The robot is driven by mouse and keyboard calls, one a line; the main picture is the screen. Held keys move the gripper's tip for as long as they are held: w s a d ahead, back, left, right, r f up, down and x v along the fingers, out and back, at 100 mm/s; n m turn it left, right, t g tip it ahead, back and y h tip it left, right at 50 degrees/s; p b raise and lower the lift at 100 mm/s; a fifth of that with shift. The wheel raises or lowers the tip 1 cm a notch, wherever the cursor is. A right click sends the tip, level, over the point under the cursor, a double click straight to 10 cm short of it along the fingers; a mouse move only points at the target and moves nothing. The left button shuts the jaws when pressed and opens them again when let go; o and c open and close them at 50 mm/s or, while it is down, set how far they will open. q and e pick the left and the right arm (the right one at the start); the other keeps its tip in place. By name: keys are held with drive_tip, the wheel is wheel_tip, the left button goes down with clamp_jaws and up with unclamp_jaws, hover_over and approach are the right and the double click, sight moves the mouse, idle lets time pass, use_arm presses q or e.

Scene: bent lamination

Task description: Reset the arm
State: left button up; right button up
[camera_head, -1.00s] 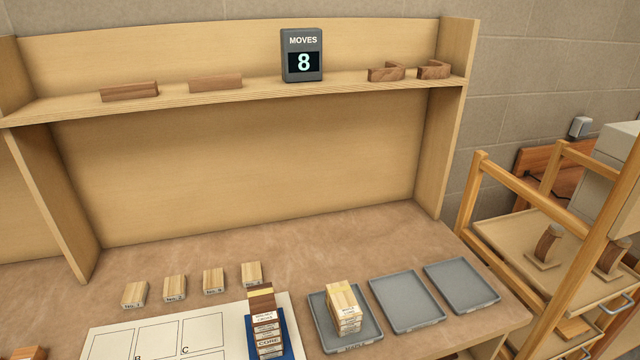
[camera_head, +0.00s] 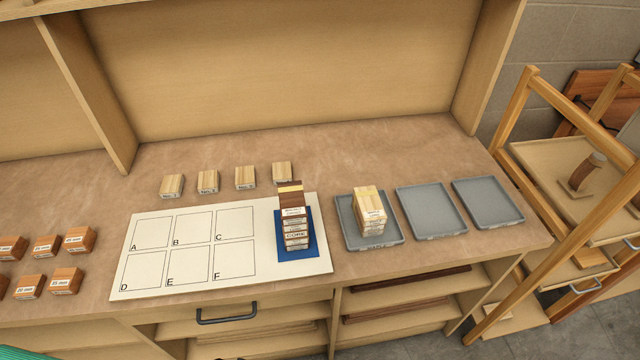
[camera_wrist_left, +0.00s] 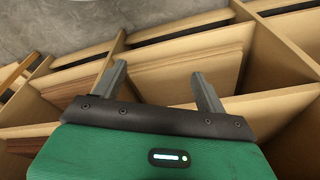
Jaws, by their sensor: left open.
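My left gripper (camera_wrist_left: 162,88) shows in the left wrist view with its two grey fingers apart and nothing between them. It hangs in front of the open shelves below the bench, over the grey floor. In the head view neither gripper shows; only a green edge of my own body is at the bottom left corner. My right gripper is out of view.
The bench (camera_head: 420,150) holds a white lettered sheet (camera_head: 150,285), a stack of labelled blocks (camera_head: 293,225) on a blue pad (camera_head: 284,252), and three grey trays, the left one (camera_head: 388,238) with pale blocks (camera_head: 369,212). Several red-brown blocks (camera_head: 45,245) stand left. A wooden rack (camera_head: 510,110) stands right.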

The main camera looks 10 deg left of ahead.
use_arm(q)
drive_tip(key=s+a+f, duration=0.1)
drive_tip(key=s+f, duration=0.9)
drive_tip(key=f, duration=0.1)
drive_tip(key=s+a+f+g, duration=0.1)
drive_tip(key=s+a+f, duration=0.1)
drive_tip(key=s+f, duration=0.8)
drive_tip(key=shift+a+f, duration=0.3)
drive_tip(key=shift+f, duration=0.1)
